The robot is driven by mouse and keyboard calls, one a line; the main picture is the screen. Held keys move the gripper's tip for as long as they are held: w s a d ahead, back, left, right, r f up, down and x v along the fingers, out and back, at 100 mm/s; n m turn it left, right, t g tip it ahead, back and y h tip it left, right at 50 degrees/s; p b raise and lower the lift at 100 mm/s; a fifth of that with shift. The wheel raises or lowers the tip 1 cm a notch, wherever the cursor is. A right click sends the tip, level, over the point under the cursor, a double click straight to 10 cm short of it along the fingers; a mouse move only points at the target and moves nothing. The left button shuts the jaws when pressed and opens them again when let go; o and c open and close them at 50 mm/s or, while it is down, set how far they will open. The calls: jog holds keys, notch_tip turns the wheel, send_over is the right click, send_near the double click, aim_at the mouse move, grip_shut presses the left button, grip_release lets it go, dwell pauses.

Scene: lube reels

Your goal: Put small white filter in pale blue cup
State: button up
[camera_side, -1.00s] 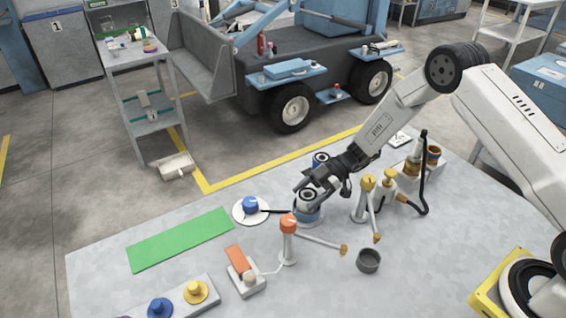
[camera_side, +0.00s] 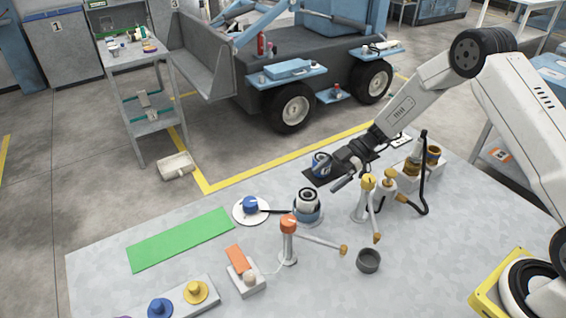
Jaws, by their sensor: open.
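The small white filter (camera_side: 307,197), a white cylinder with a dark ring on top, stands upright in the pale blue cup (camera_side: 309,217). Its upper part shows above the cup's rim; its lower part is hidden inside. My gripper (camera_side: 335,178) is open and empty, up and to the right of the filter and apart from it. It is in front of a dark mat and beside a blue and white cylinder (camera_side: 320,160), which it partly hides.
An orange-topped post (camera_side: 288,226) with a side arm stands just in front of the cup. A yellow-topped post (camera_side: 368,184) is to the right. A white disc with a blue knob (camera_side: 250,206) is to the left. The green mat (camera_side: 180,239) is bare.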

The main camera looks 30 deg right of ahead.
jog(key=shift+v, duration=2.55)
notch_tip(320, 180, up, 13)
jog(key=shift+s+m+t+h, duration=0.9)
jog(key=shift+s+m+h, duration=5.2)
jog(key=shift+s+m, duration=3)
jog(key=shift+n, duration=0.5)
jog(key=shift+s+a+f, duration=0.1)
jog(key=shift+s+f, duration=0.05)
jog(key=shift+f, duration=0.8)
jog(key=shift+s+a+f, duration=0.1)
jog(key=shift+s+f, duration=0.05)
jog(key=shift+f, duration=0.8)
jog(key=shift+s+a+f, duration=0.1)
jog(key=shift+s+f, duration=0.05)
jog(key=shift+f, duration=0.85)
